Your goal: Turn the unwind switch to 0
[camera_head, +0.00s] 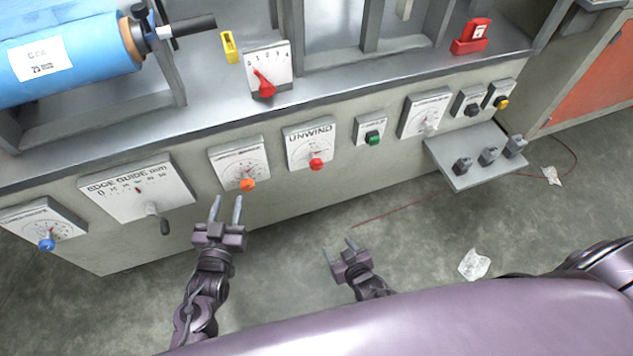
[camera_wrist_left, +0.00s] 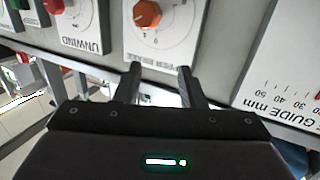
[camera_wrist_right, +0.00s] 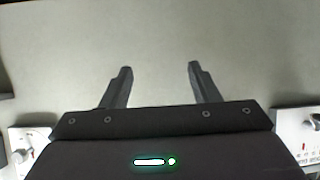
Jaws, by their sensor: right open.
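The unwind switch is a red knob (camera_head: 316,163) on a white panel labelled UNWIND (camera_head: 310,135) on the machine's front. In the left wrist view the red knob (camera_wrist_left: 54,6) is at the top left edge and its panel (camera_wrist_left: 82,28) is partly cut off. The knob's exact setting is too small to read. My left gripper (camera_head: 227,207) is open and empty, below the panel with the orange knob (camera_head: 247,184), left of the unwind panel. In the left wrist view that orange knob (camera_wrist_left: 147,13) lies ahead of the fingers. My right gripper (camera_head: 340,249) is open and empty, below the unwind panel and apart from it.
The edge guide panel (camera_head: 140,188) with its dark handle is left of my left gripper. A green button (camera_head: 373,138) and a grey shelf (camera_head: 470,163) are to the right of the unwind panel. Floor around my right gripper is clear, with paper scraps (camera_head: 474,264) further right.

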